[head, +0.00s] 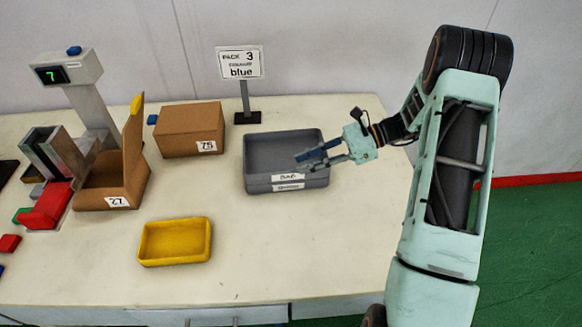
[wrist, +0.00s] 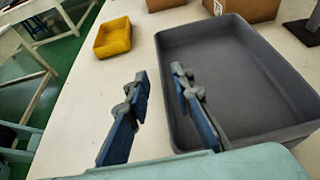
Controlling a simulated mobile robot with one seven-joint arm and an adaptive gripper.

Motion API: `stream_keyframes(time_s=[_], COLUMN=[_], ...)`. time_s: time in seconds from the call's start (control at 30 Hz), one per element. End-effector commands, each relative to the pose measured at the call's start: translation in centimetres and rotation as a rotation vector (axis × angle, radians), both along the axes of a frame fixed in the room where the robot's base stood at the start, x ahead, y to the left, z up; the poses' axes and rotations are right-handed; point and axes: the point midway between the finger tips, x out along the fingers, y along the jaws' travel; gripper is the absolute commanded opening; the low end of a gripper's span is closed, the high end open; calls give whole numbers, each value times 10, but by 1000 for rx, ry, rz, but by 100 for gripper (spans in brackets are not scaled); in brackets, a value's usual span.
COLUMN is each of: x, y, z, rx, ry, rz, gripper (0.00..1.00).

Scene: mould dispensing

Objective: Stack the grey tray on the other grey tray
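Two grey trays are stacked on the table in the head view. The upper grey tray (head: 258,178) is empty and sits on the lower grey tray (head: 260,188), whose front strip and label show beneath it. My gripper (head: 300,160) is at the stack's right front part. Its fingers (wrist: 159,72) are apart, one on each side of the tray's long wall as seen from the wrist, with visible gaps. It holds nothing.
A yellow tray (head: 175,241) lies front left of the stack. A closed cardboard box (head: 185,128), an open box (head: 105,190) and a sign on a stand (head: 245,100) stand behind and left. The table (head: 270,250) is clear in front of the stack.

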Motion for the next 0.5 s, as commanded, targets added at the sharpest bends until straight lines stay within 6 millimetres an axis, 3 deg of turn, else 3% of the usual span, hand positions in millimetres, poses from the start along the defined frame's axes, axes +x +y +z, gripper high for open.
stream_keyframes(time_s=[0.2, 0.5], x=[2, 2], y=[-41, -62], z=[16, 25], rx=[-2, -1], ry=[-2, 0], rz=[-1, 1], gripper=[22, 22])
